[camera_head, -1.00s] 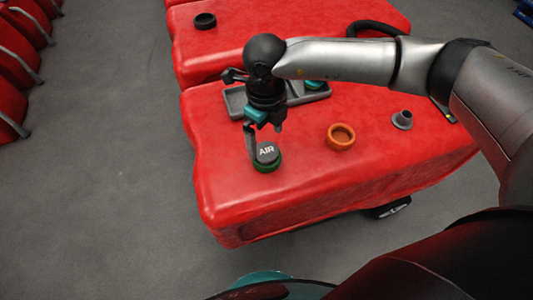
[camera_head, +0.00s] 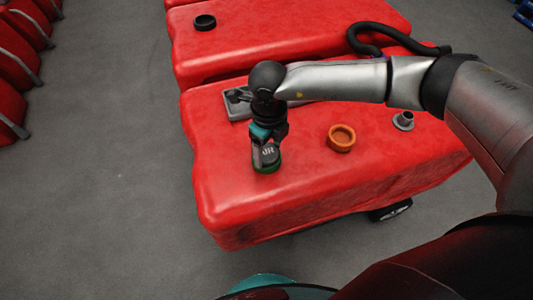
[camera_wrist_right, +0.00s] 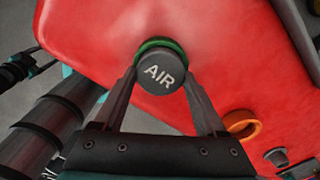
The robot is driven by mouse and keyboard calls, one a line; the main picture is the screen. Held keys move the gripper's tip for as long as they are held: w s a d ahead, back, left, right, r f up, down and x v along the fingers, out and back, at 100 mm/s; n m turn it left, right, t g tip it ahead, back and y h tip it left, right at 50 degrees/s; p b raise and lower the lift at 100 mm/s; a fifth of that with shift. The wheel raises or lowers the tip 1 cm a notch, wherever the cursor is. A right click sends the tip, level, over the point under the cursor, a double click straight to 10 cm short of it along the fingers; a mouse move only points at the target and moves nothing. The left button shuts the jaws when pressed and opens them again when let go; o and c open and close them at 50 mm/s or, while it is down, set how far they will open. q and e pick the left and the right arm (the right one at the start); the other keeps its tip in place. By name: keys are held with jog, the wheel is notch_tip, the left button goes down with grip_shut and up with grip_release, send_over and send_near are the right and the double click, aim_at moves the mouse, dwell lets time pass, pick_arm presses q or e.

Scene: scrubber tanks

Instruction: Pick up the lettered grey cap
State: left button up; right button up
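The grey cap lettered AIR (camera_head: 268,152) sits upright in a green ring (camera_head: 266,168) near the left end of the nearer red tank's top. In the right wrist view the cap (camera_wrist_right: 161,73) shows its lettering, with the green ring (camera_wrist_right: 160,44) behind it. My right gripper (camera_head: 267,158) points down over the cap. In the right wrist view its two fingers (camera_wrist_right: 160,80) stand apart, one on each side of the cap; whether they touch it is not clear.
The nearer red tank (camera_head: 310,200) also carries an orange ring (camera_head: 341,139), a grey flanged fitting (camera_head: 403,121) and a grey tray (camera_head: 238,108), partly hidden by my right arm. A second red tank (camera_head: 290,35) behind bears a black ring (camera_head: 204,22).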

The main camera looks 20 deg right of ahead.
jog(key=c, duration=1.1)
jog(key=shift+r, duration=0.1)
notch_tip(320, 180, up, 20)
jog(key=p, duration=0.3)
jog(key=shift+r+p, duration=0.55)
jog(key=shift+r, duration=0.5)
dwell(0.3)
notch_tip(320, 180, up, 5)
jog(key=p, duration=0.3)
send_over(268, 153)
jog(key=shift+f, duration=0.15)
dwell(0.5)
